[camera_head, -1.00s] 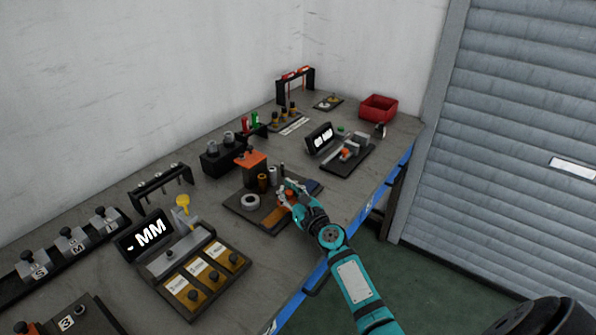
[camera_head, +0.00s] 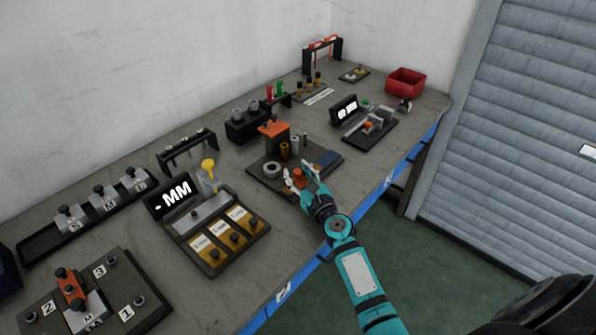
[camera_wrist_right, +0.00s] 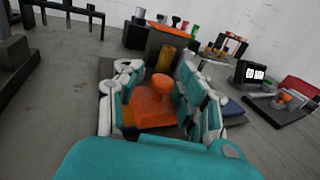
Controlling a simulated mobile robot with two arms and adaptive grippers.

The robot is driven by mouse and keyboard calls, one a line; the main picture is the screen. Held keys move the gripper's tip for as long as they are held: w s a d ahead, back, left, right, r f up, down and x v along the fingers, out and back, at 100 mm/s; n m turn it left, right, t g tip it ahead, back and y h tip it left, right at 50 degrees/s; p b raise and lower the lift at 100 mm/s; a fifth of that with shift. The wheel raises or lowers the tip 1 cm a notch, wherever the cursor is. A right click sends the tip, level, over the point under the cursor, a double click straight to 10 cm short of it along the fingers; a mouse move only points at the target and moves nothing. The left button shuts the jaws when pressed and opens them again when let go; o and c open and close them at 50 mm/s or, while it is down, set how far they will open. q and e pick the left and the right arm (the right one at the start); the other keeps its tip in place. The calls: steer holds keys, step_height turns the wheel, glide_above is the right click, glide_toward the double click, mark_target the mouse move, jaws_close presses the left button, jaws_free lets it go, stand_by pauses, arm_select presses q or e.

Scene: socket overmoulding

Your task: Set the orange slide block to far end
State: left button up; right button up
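The orange slide block (camera_head: 298,174) sits on a dark base plate (camera_head: 262,181) in the middle of the bench. In the right wrist view the block (camera_wrist_right: 153,111) has a round orange knob on top. My right gripper (camera_head: 298,171) is low over the near side of this plate. In the right wrist view its fingers (camera_wrist_right: 158,82) are apart, one on each side of the knob, with a visible gap. The fingers hide the block's sides, and I cannot tell whether they touch it. My left gripper is not in view.
An orange-topped post (camera_head: 274,129), small cylinders and a grey ring (camera_head: 272,169) stand on the same plate, close to the gripper. A blue pad (camera_head: 328,158) lies right of it. A fixture with a display (camera_head: 345,108) and a red bin (camera_head: 405,82) stand farther back.

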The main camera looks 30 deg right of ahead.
steer(key=shift+o, duration=0.2)
steer(key=shift+w, duration=0.15)
steer(key=s, duration=1.2)
